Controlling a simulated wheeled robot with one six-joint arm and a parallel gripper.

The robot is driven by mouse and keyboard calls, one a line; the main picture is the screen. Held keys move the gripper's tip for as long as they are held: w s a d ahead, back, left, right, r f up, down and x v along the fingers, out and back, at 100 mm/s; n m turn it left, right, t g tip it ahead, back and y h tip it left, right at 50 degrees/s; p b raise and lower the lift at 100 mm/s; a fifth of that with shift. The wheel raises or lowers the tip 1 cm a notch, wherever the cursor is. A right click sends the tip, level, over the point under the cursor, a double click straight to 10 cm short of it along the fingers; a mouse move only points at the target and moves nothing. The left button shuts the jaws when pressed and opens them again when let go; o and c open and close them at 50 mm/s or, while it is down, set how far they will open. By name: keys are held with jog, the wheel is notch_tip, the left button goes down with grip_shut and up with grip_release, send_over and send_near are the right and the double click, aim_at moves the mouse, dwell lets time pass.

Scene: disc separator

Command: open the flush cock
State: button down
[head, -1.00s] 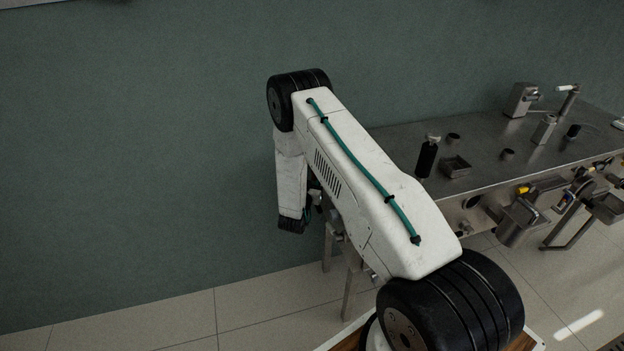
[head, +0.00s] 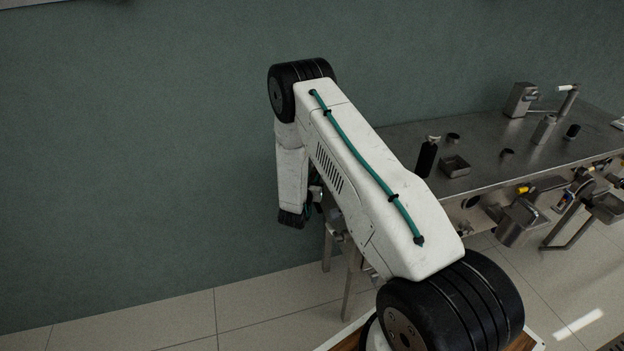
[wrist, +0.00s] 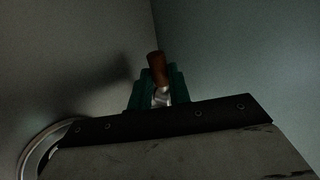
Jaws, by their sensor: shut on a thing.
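In the wrist view, the green fingers of my gripper (wrist: 159,88) are shut on a small lever with a brown grip (wrist: 156,64) and a shiny metal stem (wrist: 161,96). The brown grip sticks out beyond the fingertips, tilted slightly. I take this lever to be the flush cock's handle; its valve body cannot be made out. In the head view my arm hides most of the gripper and the lever, beside the left end of the steel table.
The steel table (head: 480,150) runs to the right, with a black bottle-like piece (head: 427,158), a small square tray (head: 455,166) and metal fittings on top. Cups and valves hang along its front edge. A green wall stands behind; the floor at left is clear.

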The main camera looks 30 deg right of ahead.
jog(key=shift+s+a+r+n+g+y, duration=0.15)
jog(key=shift+s+r+n+g+y, duration=0.25)
jog(key=shift+n+g+y, duration=0.45)
jog(key=shift+s+a+r+n+g+y, duration=0.1)
jog(key=shift+s+r+n+g+y, duration=0.3)
jog(key=shift+g, duration=0.75)
jog(key=shift+w+r+y, duration=0.1)
jog(key=shift+y, duration=0.15)
jog(key=c, duration=1.3)
grip_release()
jog(key=v, duration=0.8)
jog(key=shift+w, duration=0.1)
